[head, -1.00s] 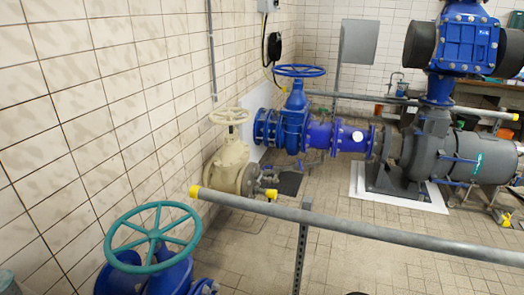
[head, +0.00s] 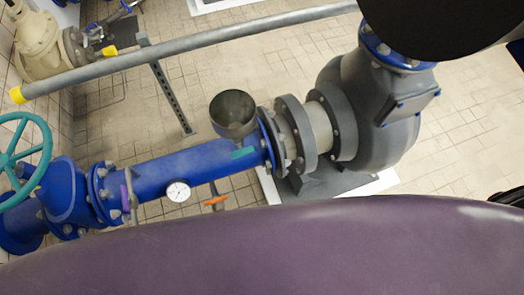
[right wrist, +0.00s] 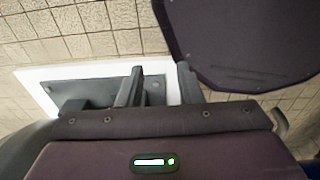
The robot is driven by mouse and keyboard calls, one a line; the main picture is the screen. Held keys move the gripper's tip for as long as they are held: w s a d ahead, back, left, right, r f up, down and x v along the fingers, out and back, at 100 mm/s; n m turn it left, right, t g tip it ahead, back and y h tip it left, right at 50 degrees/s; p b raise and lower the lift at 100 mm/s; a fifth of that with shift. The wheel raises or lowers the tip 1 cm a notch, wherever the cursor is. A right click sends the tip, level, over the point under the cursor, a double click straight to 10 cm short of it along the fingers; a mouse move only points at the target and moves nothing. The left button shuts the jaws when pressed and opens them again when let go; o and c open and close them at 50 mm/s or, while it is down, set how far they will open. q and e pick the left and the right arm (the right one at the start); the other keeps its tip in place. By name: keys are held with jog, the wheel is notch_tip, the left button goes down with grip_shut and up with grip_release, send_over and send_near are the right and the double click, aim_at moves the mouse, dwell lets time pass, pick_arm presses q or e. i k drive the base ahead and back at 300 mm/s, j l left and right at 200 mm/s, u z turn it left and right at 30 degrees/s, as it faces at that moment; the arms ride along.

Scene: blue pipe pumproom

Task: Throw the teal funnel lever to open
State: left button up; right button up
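A teal lever (head: 243,153) sits low on the blue pipe (head: 165,176), just below a grey metal funnel (head: 233,113) in the head view. The lever looks short and lies about along the pipe; its far side is hidden. In the right wrist view my right gripper (right wrist: 160,75) has its two dark fingers apart, with nothing between them. Beneath them are the floor and a white-edged plinth (right wrist: 35,88). No lever or funnel shows there. Neither gripper shows in the head view, so my left gripper is out of sight.
A grey rail (head: 190,48) with a yellow end runs behind the pipe. A grey pump (head: 370,115) stands right of the funnel. Also along the pipe are an orange lever (head: 215,201), a gauge (head: 178,192), a purple lever (head: 130,190) and a teal handwheel (head: 20,150).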

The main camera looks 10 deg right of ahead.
aim_at(241, 151)
jog(key=l+u, duration=0.35)
jog(key=l, duration=0.15)
jog(key=k+l+u, duration=0.1)
jog(key=l+u, duration=0.3)
jog(key=l, duration=0.1)
